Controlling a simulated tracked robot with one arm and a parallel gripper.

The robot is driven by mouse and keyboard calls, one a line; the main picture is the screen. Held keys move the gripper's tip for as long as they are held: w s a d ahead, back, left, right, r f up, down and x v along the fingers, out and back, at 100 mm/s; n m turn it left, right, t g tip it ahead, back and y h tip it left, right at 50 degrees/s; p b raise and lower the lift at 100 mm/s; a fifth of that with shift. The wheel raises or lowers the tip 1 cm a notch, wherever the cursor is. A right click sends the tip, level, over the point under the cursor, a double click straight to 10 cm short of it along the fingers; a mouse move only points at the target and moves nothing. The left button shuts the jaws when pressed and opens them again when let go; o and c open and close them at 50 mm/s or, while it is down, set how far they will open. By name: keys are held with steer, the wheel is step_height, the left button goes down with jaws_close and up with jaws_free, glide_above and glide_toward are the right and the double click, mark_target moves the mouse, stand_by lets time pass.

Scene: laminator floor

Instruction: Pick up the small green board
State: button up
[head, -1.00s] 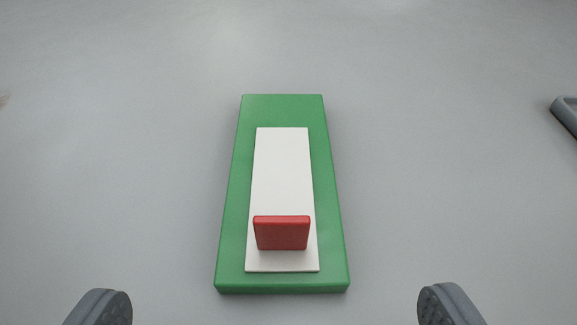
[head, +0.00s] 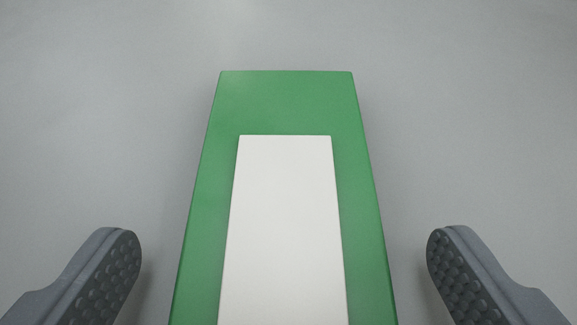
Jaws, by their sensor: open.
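The small green board (head: 286,100) lies flat on the grey floor, with its long side running away from me. A white plate (head: 283,225) lies on top of it. The near end of the board runs out of the bottom of the picture. My gripper (head: 284,262) is open and empty, with one dark textured finger to the left of the board and one to the right. There is a gap between each finger and the board's long edges. The red block on the white plate is out of view now.
The grey floor (head: 470,120) is bare around the board, on both sides and beyond its far end. No obstacle shows near the fingers.

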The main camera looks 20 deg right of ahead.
steer(key=shift+x, duration=0.8)
steer(key=shift+r, duration=0.15)
steer(key=shift+c, duration=0.2)
steer(key=c, duration=1)
steer(key=shift+c, duration=0.2)
